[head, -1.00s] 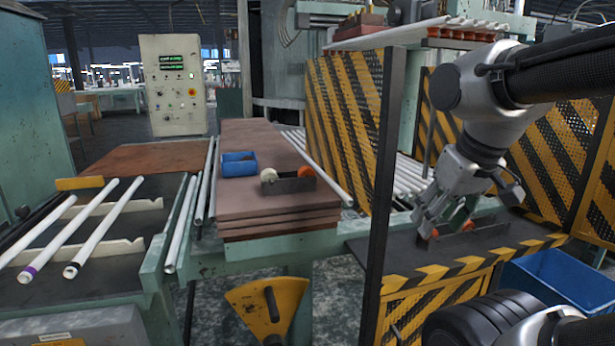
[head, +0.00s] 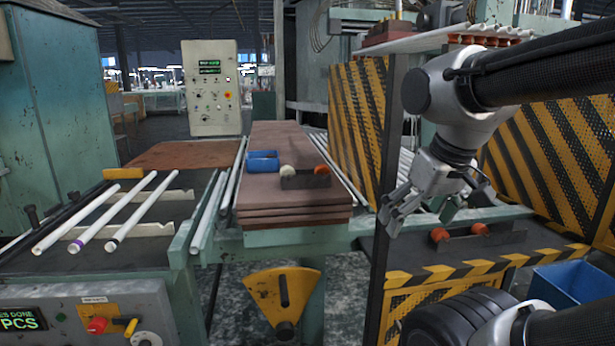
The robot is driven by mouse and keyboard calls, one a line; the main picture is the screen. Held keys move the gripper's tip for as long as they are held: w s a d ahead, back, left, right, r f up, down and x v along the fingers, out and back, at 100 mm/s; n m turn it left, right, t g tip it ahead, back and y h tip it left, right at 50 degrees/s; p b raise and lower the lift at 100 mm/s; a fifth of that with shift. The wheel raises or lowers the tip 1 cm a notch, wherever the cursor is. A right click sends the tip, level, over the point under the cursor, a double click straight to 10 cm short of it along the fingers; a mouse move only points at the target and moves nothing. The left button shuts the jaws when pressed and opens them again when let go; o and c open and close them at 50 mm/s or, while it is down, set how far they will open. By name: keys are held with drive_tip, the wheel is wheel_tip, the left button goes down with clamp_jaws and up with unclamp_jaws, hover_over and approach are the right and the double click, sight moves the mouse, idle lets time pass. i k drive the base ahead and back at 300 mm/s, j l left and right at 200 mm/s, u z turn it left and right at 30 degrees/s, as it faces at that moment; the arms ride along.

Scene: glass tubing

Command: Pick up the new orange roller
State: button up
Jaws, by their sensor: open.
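Two orange rollers show at the dark bracket (head: 475,246) on the dark bench at the right: a left one (head: 440,235) and a right one (head: 480,229). Another orange roller (head: 321,170) sits at the right end of a second dark bracket (head: 304,182) on the stacked brown boards, with a whitish roller (head: 287,171) at its left end. I cannot tell which orange roller is the new one. My gripper (head: 418,214) is open, with nothing visible between its fingers. It hangs above and left of the bench rollers, apart from them.
A black post (head: 383,150) and striped guard panel (head: 350,115) stand left of my gripper. A striped edge (head: 450,272) runs along the bench front. A blue bin (head: 572,290) stands at lower right, and a small blue tray (head: 262,161) on the boards. White tubes lie on the left rack.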

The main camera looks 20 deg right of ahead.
sight(322, 169)
drive_tip(key=i+j+u, duration=0.1)
drive_tip(key=u, duration=0.15)
drive_tip(key=i+j+z, duration=0.15)
drive_tip(key=i+j, duration=0.4)
drive_tip(key=i, duration=0.05)
